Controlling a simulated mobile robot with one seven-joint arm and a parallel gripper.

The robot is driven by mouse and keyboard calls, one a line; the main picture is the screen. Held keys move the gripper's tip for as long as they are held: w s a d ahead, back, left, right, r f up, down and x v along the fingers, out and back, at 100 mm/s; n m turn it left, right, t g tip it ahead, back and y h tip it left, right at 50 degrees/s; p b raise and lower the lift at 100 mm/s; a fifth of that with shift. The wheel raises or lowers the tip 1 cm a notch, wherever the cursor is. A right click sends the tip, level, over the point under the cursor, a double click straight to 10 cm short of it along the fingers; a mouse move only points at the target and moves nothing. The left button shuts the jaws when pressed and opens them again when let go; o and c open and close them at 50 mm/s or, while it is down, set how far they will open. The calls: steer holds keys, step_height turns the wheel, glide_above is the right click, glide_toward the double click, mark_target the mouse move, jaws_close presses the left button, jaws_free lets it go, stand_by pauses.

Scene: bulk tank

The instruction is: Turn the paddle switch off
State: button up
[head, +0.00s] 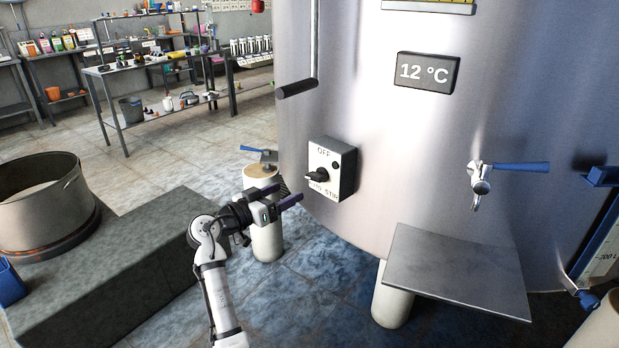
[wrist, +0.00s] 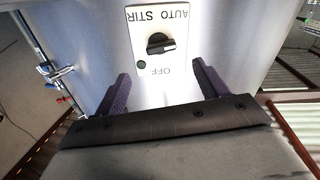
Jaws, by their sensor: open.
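The switch is a black knob (head: 318,175) on a white-faced box (head: 345,170) fixed to the steel tank. OFF is printed above the knob and AUTO STIR below it, partly hard to read in the head view. The knob's handle points to the left there. In the wrist view the panel (wrist: 150,85) appears upside down, with the knob (wrist: 160,44) above the OFF label and its handle toward the right. My gripper (head: 284,195) is open and empty, just left of and below the box. Its two purple fingers (wrist: 161,85) are apart, with the knob beyond them, untouched.
The tank (head: 440,150) carries a temperature display (head: 428,72), a blue-handled tap (head: 481,178) and a metal shelf (head: 455,270). A black-ended lever (head: 297,88) hangs above the box. A blue-handled valve (head: 265,156) is behind my gripper.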

mark_target(312, 179)
steer(key=p+x, duration=0.1)
steer(key=x, duration=0.9)
steer(key=shift+p, duration=0.35)
steer(key=shift+a, duration=0.1)
steer(key=shift+c, duration=0.2)
steer(key=shift+f, duration=0.1)
steer(key=c, duration=0.9)
